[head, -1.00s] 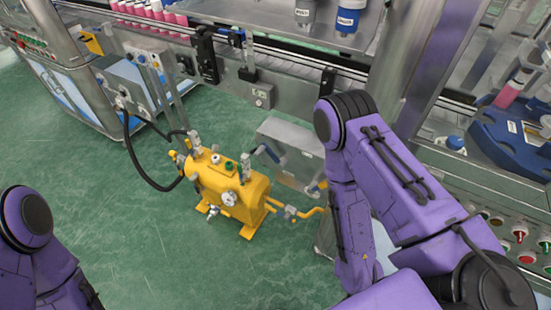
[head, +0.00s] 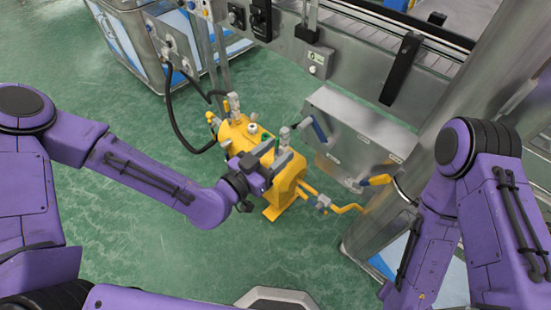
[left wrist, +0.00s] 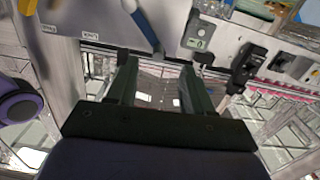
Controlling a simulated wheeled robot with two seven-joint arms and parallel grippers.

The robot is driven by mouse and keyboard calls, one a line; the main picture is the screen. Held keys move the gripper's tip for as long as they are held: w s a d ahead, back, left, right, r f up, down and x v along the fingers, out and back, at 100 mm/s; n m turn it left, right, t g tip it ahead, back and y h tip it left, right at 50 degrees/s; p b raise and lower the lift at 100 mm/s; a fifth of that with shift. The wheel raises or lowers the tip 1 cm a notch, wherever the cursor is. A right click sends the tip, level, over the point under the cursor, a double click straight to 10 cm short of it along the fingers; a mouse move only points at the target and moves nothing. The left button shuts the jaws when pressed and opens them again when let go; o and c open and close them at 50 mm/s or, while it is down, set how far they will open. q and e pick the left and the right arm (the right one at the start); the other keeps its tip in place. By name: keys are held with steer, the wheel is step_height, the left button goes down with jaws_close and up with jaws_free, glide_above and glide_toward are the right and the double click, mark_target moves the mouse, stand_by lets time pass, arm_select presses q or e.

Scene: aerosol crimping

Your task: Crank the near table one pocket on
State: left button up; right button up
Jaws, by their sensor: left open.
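I cannot tell for sure which handle turns the table; no table pocket can be made out. My left gripper (head: 272,162) is in front of the yellow tank in the head view, left of the box and apart from both handles. In the left wrist view its two fingers (left wrist: 155,88) are open and empty, with a blue handle (left wrist: 143,25) beyond them. My right arm shows, but its gripper does not.
The yellow tank (head: 236,136) with valves, hoses and a yellow pipe (head: 347,208) stands beside my left gripper. A steel post (head: 455,105) rises right of the box. A small switch box (head: 318,61) hangs above. Green floor (head: 130,235) is clear at the left.

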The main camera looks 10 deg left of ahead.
mark_target(299, 129)
arm_select(q)
steer(key=shift+t, duration=0.3)
steer(key=x, duration=0.3)
steer(key=r+x, duration=0.1)
steer(key=x, duration=0.5)
steer(key=shift+r, duration=0.15)
